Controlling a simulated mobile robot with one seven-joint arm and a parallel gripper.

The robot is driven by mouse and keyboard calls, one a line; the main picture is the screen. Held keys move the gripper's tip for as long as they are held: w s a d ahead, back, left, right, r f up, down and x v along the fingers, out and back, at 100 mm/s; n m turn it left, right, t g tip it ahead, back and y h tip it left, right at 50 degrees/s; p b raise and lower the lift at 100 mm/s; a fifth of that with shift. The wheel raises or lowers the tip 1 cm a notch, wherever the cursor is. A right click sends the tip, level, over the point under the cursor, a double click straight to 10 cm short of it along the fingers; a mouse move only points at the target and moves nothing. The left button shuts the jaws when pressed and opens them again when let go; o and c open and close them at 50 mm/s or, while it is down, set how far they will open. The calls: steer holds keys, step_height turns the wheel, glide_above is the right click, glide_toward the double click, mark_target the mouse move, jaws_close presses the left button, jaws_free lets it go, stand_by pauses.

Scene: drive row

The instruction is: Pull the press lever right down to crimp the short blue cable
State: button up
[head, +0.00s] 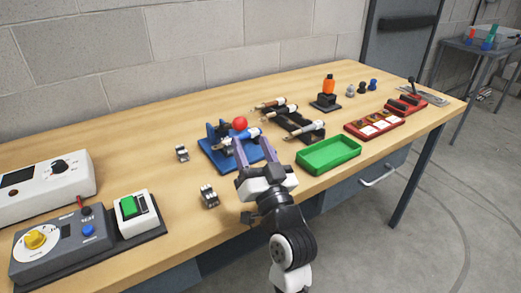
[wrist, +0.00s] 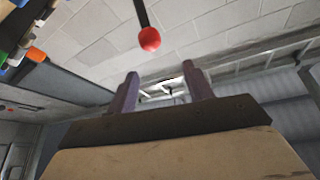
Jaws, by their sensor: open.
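The blue press (head: 212,155) stands on the bench in the head view, with my gripper in front of it. Its lever ends in a red ball knob (head: 240,123), which also shows in the wrist view (wrist: 149,39) on a dark rod. A short blue cable (head: 240,136) with a pale end lies across the press; how it sits in the jaws is partly hidden. My gripper (head: 253,143) is open and empty, its two purple fingers apart. In the wrist view the fingertips (wrist: 160,74) point up and the knob appears beyond them, not between them.
A dark rack (head: 292,120) with several cables is right of the press, and a green tray (head: 328,155) is close by my wrist. Small metal blocks (head: 209,196) lie to the left. A control box (head: 60,246) and a green-button box (head: 135,212) stand front left.

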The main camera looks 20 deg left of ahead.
steer(key=shift+s+d+r+p, duration=0.1)
steer(key=shift+s+d+p, duration=1.35)
steer(key=shift+p, duration=1.6)
